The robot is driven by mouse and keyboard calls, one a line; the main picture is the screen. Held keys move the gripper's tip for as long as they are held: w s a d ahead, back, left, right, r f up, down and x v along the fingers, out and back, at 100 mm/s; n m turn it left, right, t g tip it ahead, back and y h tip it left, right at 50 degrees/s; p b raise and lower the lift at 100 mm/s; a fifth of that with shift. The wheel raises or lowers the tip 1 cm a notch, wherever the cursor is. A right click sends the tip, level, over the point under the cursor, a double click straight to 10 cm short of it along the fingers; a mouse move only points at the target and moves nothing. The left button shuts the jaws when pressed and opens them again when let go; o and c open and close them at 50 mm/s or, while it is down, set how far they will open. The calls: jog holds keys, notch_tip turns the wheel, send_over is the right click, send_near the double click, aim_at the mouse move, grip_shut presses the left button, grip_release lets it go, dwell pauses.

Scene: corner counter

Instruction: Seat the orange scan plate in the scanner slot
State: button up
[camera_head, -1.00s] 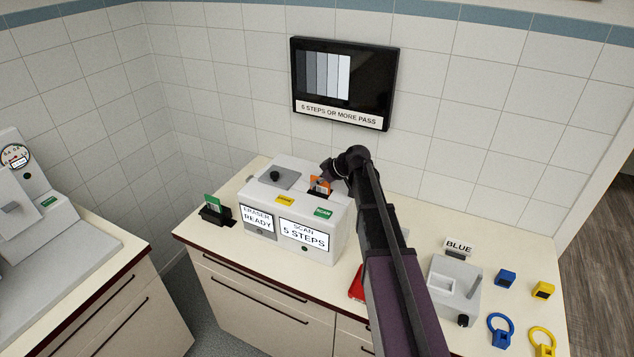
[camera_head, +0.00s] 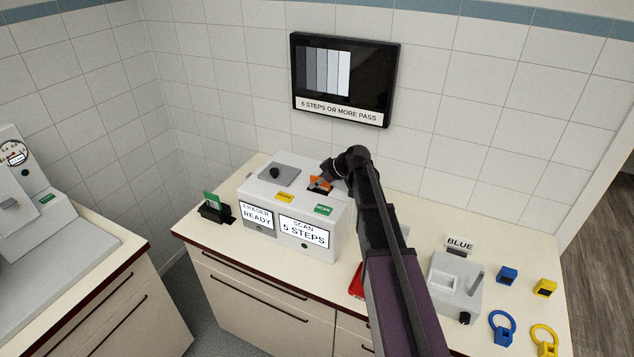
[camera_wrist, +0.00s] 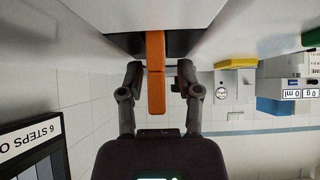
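The orange scan plate (camera_head: 319,183) stands in the dark slot on top of the white scanner box (camera_head: 318,217), beside the green SCAN label. In the wrist view the plate (camera_wrist: 156,75) projects from the dark slot opening (camera_wrist: 128,43); how deep it sits is hidden. My gripper (camera_wrist: 159,70) has a finger on each side of the plate, with a visible gap on both sides, so it is open around the plate. In the head view my arm's wrist hides much of the gripper. The scanner's front display reads "SCAN 5 STEPS".
A grey lid with a black knob (camera_head: 275,172) is on the box's left part, labelled ERASER READY. A green plate in a black holder (camera_head: 214,209) stands to the left. A wall screen (camera_head: 345,79) reads "6 STEPS OR MORE PASS". A grey device (camera_head: 455,285) and blue and yellow items lie at right.

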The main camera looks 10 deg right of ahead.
jog(key=shift+r, duration=0.2)
dwell(0.3)
notch_tip(320, 180, up, 13)
jog(key=p, duration=1.3)
jog(key=s+f+m+t+h+b, duration=0.1)
jog(key=s+m, duration=0.1)
jog(key=s, duration=0.6)
jog(key=s+f+m+t+h+b, duration=0.1)
jog(key=s+m, duration=0.1)
jog(key=s, duration=0.5)
jog(key=shift+s+d+f, duration=0.2)
jog(key=shift+s+f, duration=0.05)
jog(key=shift+s, duration=0.1)
jog(key=shift+m+h, duration=0.3)
jog(key=s+f+m+g+h+b, duration=0.2)
jog(key=s+f+m+g+b, duration=0.1)
jog(key=s+f+b, duration=0.4)
jog(key=s+f+m+g+h+b, duration=0.2)
jog(key=s+f+b, duration=0.5)
jog(key=f, duration=0.5)
jog(key=shift+s+d+f+m+g+h, duration=0.15)
jog(key=shift+d+f+m+g+h, duration=0.35)
jog(key=shift+g, duration=0.7)
jog(key=shift+a+r, duration=0.15)
